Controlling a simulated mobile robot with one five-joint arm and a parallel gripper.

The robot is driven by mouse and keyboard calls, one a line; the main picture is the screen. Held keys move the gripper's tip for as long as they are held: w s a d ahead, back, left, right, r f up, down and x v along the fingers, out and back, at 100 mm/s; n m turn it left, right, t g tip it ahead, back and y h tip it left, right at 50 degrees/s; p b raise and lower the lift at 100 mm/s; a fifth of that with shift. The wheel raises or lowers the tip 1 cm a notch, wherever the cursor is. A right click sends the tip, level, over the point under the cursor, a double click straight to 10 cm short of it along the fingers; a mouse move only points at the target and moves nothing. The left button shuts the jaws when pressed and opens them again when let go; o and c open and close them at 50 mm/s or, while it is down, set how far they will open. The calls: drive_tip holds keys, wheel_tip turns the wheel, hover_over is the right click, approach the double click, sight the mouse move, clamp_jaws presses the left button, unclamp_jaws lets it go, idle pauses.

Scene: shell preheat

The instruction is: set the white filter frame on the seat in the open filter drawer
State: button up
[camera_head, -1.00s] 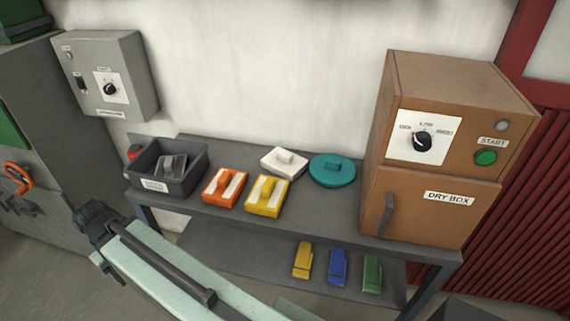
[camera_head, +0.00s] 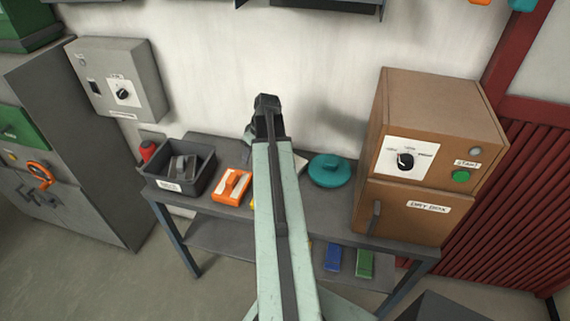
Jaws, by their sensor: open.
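A white block with a small raised grip, which looks like the white filter frame (camera_head: 300,163), lies on the grey bench top. It is mostly hidden behind my arm, and only its right part shows. My arm rises through the middle of the view, with its dark upper joint in front of the wall above the bench. My gripper's fingers do not show; they seem hidden behind the arm. I see no open filter drawer or seat that I can make out.
On the bench (camera_head: 335,210) stand a grey bin (camera_head: 178,188) with grey parts, an orange block (camera_head: 231,186), a teal round lid (camera_head: 330,171) and a brown dry box (camera_head: 420,160), its door shut. Blue (camera_head: 333,258) and green (camera_head: 364,264) pieces lie on the lower shelf.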

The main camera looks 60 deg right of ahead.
drive_tip(key=s+d+t+h, duration=0.1)
drive_tip(key=s+d, duration=1)
drive_tip(key=d, duration=0.1)
drive_tip(key=b+x, duration=0.7)
drive_tip(key=shift+w+f, duration=0.15)
drive_tip(key=shift+f, duration=0.1)
drive_tip(key=shift+r, duration=0.15)
clamp_jaws()
idle(0.4)
